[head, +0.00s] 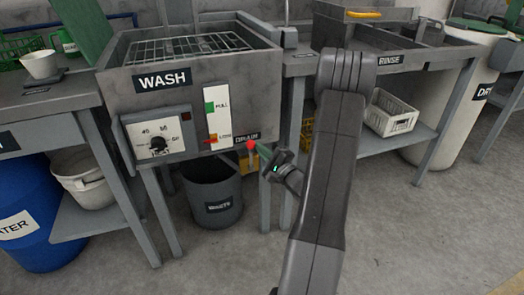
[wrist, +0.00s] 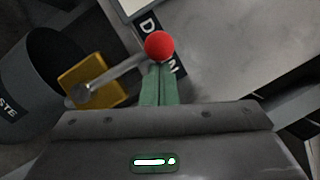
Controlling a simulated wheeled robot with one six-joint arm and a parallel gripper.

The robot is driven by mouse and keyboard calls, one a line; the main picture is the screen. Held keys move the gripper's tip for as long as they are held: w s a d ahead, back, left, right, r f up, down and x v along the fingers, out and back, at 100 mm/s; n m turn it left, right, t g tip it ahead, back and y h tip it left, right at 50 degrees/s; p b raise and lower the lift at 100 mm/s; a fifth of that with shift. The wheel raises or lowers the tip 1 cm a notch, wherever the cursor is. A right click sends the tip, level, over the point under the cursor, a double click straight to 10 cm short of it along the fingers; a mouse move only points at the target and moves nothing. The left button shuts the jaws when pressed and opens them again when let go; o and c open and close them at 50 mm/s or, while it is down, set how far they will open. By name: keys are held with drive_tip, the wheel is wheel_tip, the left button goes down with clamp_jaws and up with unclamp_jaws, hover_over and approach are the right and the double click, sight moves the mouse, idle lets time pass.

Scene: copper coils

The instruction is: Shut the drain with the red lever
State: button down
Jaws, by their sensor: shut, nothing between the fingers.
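The drain lever has a red ball knob (head: 251,145) at the lower right front of the wash tank, by the DRAIN label (head: 246,135). In the wrist view the red knob (wrist: 159,45) ends a grey rod (wrist: 117,75) that runs down-left to a round pivot by a yellow part (wrist: 84,76). My gripper (head: 260,150) is shut, its green fingers pointing at the knob. In the wrist view the fingertips (wrist: 158,68) are right at the knob's lower edge; I cannot tell whether they touch it. Nothing is between the fingers.
The wash tank (head: 120,75) carries a dial panel (head: 157,139) and a level gauge (head: 218,115). A dark waste bucket (head: 213,195) stands on the floor below the drain. A table leg (head: 277,195) is close to my gripper. A white crate (head: 391,112) sits on the right shelf.

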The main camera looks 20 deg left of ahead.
drive_tip(key=s+d+f, duration=0.2)
drive_tip(key=s+d, duration=0.1)
drive_tip(key=d, duration=0.8)
drive_tip(key=shift+f, duration=0.4)
drive_tip(key=shift+a, duration=0.1)
drive_tip(key=w+a+r, duration=0.2)
drive_tip(key=w+a, duration=0.1)
drive_tip(key=a, duration=0.7)
drive_tip(key=shift+a+r, duration=0.35)
